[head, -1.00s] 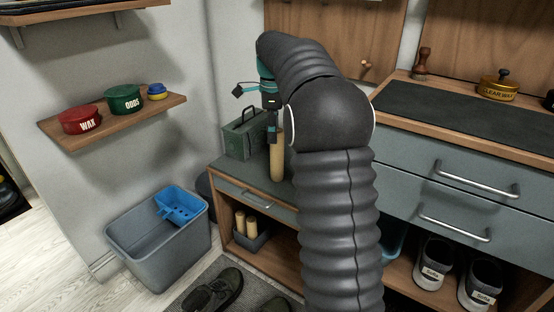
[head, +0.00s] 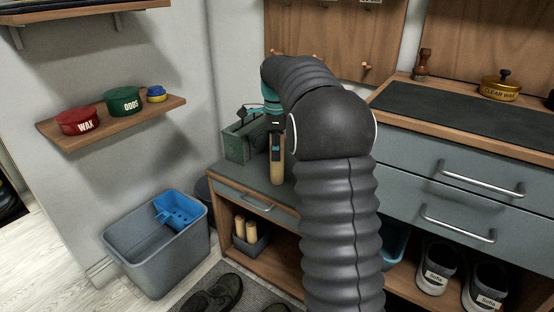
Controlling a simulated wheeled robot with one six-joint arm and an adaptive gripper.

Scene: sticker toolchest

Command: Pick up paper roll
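The paper roll (head: 277,174) is a tan upright cylinder on the low grey-topped cabinet (head: 232,171), left of my arm in the head view. My gripper (head: 276,148) points down at the upper part of the roll, and its dark finger overlaps the roll there. The top of the roll is hidden behind the gripper. I cannot tell whether the fingers are closed on the roll or only around or in front of it. The roll's lower end appears to stand on the cabinet top.
A green metal box (head: 237,144) stands close behind and left of the roll. Two similar tan rolls (head: 251,232) stand in a grey bin on the lower shelf. A taller drawer cabinet (head: 440,150) is at right. A grey tub (head: 150,255) is on the floor at left.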

